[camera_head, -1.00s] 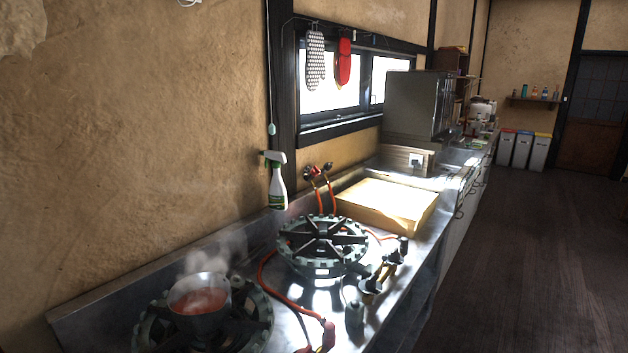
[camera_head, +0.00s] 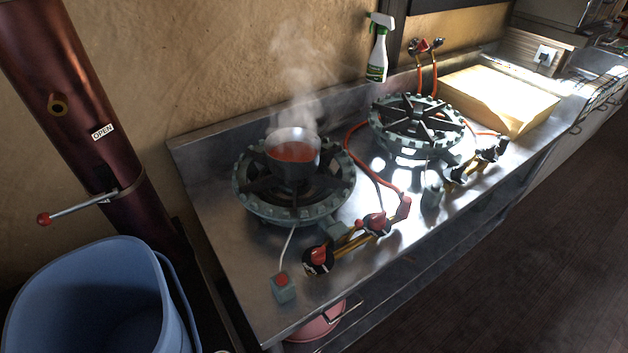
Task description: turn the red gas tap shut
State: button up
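A gas cock with red parts (camera_head: 426,45) is on the wall at the back, with two orange hoses (camera_head: 427,78) hanging from it. At the front of the near burner (camera_head: 290,188), a red-handled tap (camera_head: 318,256) and a second red tap (camera_head: 376,223) sit on a brass pipe, with an orange hose leading to it. I cannot tell from this view which way each tap is set. A pot of red liquid (camera_head: 293,152) steams on the near burner. My gripper is not in view.
A dark red pipe (camera_head: 75,110) with an OPEN label and a red-knobbed lever (camera_head: 70,209) stands at left. A blue bin (camera_head: 85,300) is below it. A second burner (camera_head: 417,125), spray bottle (camera_head: 379,50) and wooden box (camera_head: 500,98) are further right. Floor (camera_head: 520,260) is clear at right.

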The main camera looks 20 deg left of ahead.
aim_at(423, 46)
jog(key=i+l+u, duration=0.3)
jog(key=i+l, duration=1)
jog(key=i+l+u, duration=0.1)
jog(key=i+l, duration=0.35)
jog(key=l, duration=0.25)
jog(key=i+l+u, duration=0.15)
jog(key=i+l, duration=0.3)
jog(key=l, duration=0.25)
jog(key=i+l+u, duration=0.15)
jog(key=l, duration=0.25)
jog(key=j+z, duration=0.1)
jog(key=j, duration=0.3)
jog(key=i, duration=0.05)
